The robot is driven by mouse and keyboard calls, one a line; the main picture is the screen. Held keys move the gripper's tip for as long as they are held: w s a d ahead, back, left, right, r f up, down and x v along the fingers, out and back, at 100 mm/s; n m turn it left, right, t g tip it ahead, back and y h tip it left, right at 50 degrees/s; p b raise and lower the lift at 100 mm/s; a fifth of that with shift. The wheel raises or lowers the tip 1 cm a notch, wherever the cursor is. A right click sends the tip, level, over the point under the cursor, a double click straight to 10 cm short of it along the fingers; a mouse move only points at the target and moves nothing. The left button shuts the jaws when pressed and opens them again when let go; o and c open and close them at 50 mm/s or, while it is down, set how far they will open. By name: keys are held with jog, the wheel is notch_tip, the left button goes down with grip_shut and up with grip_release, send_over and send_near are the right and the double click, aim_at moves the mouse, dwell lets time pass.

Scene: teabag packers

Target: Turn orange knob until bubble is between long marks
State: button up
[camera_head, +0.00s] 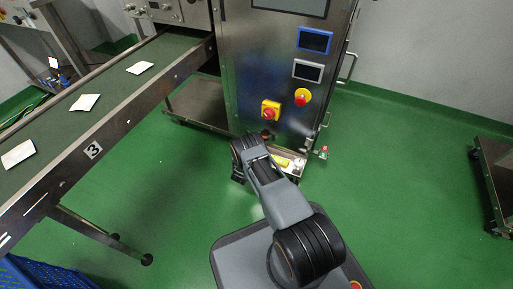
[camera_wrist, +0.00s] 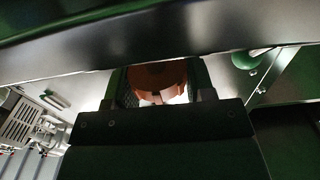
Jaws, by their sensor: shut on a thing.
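The orange knob (camera_wrist: 158,76) shows in the wrist view between the two fingers of my gripper (camera_wrist: 160,88), and the fingers are shut on it. Its lower part is hidden behind the dark gripper body. In the head view my arm covers the gripper and most of the spot at the foot of the steel cabinet. A small yellow part (camera_head: 282,161) shows on a pale ledge (camera_head: 297,168) beside the arm; it may be the level. I cannot make out the bubble or the long marks in either view.
The steel cabinet (camera_head: 240,75) stands right in front of my arm, with a red-and-yellow switch (camera_head: 271,110) and an emergency stop (camera_head: 301,97). A conveyor (camera_head: 110,95) with several white packets runs at the left. Green floor is clear to the right, up to a metal cart (camera_head: 493,175).

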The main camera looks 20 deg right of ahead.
jog(key=o, duration=0.9)
jog(key=p+v, duration=0.4)
jog(key=v, duration=1)
jog(key=shift+d+p, duration=0.1)
jog(key=shift+p, duration=0.25)
